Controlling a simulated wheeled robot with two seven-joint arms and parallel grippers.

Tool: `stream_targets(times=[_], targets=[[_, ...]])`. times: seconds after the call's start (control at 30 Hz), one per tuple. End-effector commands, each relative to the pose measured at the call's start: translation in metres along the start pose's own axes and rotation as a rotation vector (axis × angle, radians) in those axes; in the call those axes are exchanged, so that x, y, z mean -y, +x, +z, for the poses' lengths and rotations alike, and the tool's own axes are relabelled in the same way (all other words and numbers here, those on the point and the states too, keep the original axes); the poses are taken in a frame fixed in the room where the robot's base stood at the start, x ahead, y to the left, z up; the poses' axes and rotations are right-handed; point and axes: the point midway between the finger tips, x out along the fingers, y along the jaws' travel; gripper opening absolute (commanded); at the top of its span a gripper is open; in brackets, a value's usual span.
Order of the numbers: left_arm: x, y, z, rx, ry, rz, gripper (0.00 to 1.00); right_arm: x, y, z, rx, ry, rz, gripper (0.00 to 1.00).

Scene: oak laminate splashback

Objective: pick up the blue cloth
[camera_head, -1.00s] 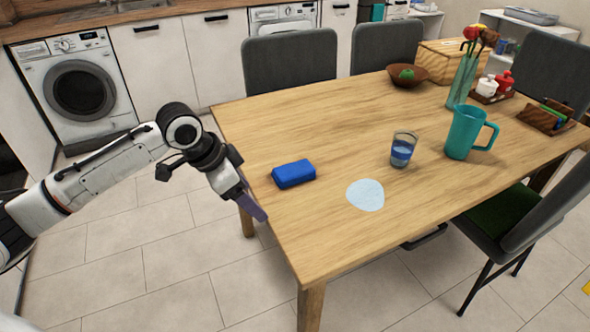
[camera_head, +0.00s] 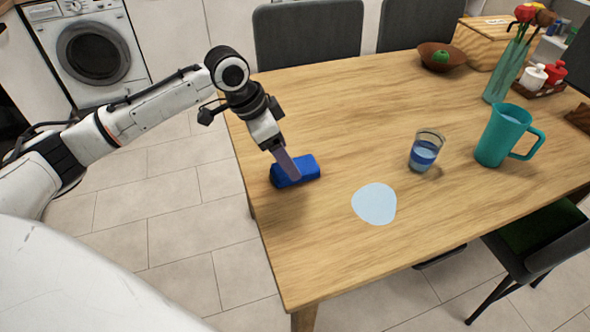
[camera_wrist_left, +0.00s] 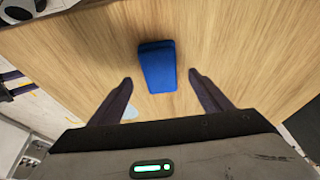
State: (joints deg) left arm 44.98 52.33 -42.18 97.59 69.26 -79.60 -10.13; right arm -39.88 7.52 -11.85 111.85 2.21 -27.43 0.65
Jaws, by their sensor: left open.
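The blue cloth (camera_head: 309,167) is a small folded block lying on the wooden table (camera_head: 330,110) near its left edge. It also shows in the left wrist view (camera_wrist_left: 157,66), ahead of the fingertips and between their lines. My left gripper (camera_head: 290,172) is above the cloth in the head view, and its finger hides part of it. In the left wrist view the fingers of my left gripper (camera_wrist_left: 160,78) are spread wide with nothing between them. Whether they touch the cloth cannot be told. My right gripper is not in view.
A pale blue puddle-like patch (camera_head: 374,204) lies right of the cloth. A glass with blue liquid (camera_head: 424,152) and a teal jug (camera_head: 502,135) stand farther right. A brown bowl (camera_head: 440,57) and a glass vase (camera_head: 507,75) are at the back. The table's near left area is clear.

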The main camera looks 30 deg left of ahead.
Motion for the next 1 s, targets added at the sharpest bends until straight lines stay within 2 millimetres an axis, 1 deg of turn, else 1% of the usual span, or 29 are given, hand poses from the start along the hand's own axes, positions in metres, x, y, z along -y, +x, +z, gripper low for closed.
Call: stream_targets(times=[0.03,0.1,0.23,0.3,0.47,0.5,0.67,0.7,0.77,1.0], targets=[[-0.001,0.009,0.0,0.002,0.001,0.002,0.72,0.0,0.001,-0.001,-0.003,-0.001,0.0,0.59],[-0.001,0.019,-0.001,0.001,0.0,0.003,0.72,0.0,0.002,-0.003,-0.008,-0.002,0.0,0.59],[-0.001,0.038,-0.001,0.001,0.001,0.002,0.72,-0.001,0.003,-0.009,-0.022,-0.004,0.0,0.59],[-0.001,0.042,-0.001,0.001,0.002,0.0,0.72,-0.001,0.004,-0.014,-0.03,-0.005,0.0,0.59],[0.0,0.042,-0.001,0.001,0.002,0.0,0.72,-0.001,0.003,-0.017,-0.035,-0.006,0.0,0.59],[0.0,0.042,-0.001,0.001,0.002,0.0,0.7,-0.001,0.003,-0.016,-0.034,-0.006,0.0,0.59],[0.0,0.042,-0.001,0.0,0.002,0.0,0.43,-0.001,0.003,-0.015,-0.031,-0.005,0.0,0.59],[0.0,0.042,-0.001,0.0,0.002,0.0,0.36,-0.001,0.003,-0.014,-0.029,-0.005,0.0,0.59],[0.0,0.042,-0.001,0.0,0.001,0.0,0.28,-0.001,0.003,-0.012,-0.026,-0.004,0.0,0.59],[0.0,0.04,-0.002,-0.001,0.002,-0.001,0.27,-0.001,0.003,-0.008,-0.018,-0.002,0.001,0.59]])
